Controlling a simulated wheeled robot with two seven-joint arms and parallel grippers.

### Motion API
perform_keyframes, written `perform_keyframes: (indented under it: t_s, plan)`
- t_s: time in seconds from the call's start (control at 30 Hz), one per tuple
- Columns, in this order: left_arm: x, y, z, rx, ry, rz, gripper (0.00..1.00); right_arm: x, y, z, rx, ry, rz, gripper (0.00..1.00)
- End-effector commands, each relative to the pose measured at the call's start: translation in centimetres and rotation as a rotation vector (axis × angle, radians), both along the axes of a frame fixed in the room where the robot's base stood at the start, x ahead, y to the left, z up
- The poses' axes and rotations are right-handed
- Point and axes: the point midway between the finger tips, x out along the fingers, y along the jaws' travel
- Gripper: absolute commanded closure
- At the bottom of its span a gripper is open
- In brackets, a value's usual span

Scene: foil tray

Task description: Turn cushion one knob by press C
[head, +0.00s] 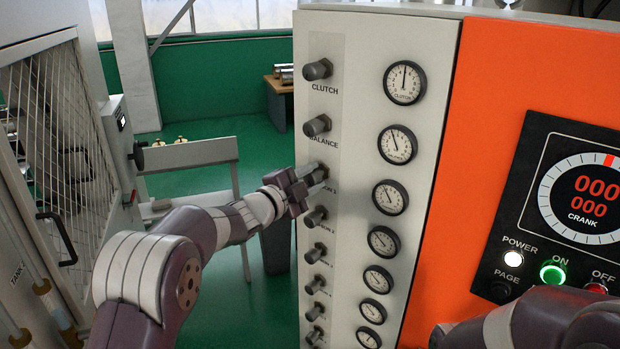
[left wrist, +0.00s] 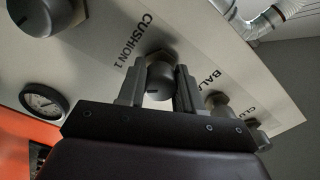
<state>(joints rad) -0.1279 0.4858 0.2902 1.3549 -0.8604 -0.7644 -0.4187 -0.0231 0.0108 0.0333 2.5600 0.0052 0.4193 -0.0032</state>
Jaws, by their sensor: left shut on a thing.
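The cushion one knob (head: 320,172) is a grey round knob, third from the top in the column on the pale press panel (head: 345,110). My left gripper (head: 308,181) is at this knob, and its fingers partly cover the knob and its label. In the left wrist view the knob (left wrist: 160,80) sits between the two fingers of my left gripper (left wrist: 160,88), beside the text "CUSHION 1". The gripper is shut on it. The gauge level with the knob (head: 390,197) has a white dial with a dark needle. My right gripper is out of view.
The clutch knob (head: 317,69) and balance knob (head: 317,125) are above; several more knobs are below, close by. An orange panel (head: 450,200) with a black crank display (head: 575,200) is at right. A mesh-fronted cabinet (head: 60,140) stands at left.

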Motion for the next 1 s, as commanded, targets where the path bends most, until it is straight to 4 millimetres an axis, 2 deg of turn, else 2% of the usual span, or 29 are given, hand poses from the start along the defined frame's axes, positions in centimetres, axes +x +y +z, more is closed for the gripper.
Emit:
perform_keyframes:
  t_s: [0.03, 0.67, 0.7, 0.73, 0.77, 1.0]
  plan:
    - [0.04, 0.03, 0.56, -0.013, -0.002, 0.0, 0.95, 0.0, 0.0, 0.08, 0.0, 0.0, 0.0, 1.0]
    - [0.03, 0.02, 0.54, -0.046, 0.023, 0.001, 0.95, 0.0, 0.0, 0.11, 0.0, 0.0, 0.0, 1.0]
    - [0.03, 0.02, 0.53, -0.044, 0.023, 0.0, 0.52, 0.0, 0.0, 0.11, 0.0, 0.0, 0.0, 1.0]
    - [0.03, 0.02, 0.48, -0.045, 0.024, 0.0, 0.42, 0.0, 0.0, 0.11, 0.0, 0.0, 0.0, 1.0]
    - [0.03, 0.02, 0.44, -0.044, 0.024, 0.0, 0.4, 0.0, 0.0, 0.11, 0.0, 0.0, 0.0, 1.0]
    - [-0.01, 0.01, 0.19, -0.042, 0.029, 0.0, 0.4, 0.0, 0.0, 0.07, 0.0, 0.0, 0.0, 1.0]
